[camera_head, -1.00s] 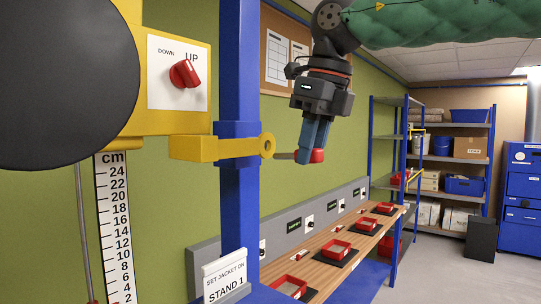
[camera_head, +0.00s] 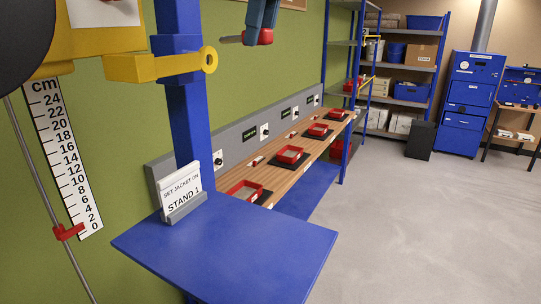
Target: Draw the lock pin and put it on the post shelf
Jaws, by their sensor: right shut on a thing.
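The lock pin (camera_head: 232,39) has a thin grey shaft and a red knob (camera_head: 266,37). My right gripper (camera_head: 255,36), at the top edge of the view, is shut on the pin's knob end. The shaft points left, and its tip shows apart from the yellow bracket's ring (camera_head: 210,59), a little above and right of it. The bracket is on the blue post (camera_head: 187,115). The blue post shelf (camera_head: 240,245) is low in front, with bare room on its top. My left gripper is out of view.
A "SET JACKET ON STAND 1" sign (camera_head: 182,190) stands at the shelf's back left corner. A cm scale (camera_head: 65,155) hangs at left. Behind is a wooden bench (camera_head: 268,178) with red trays. Open floor lies to the right.

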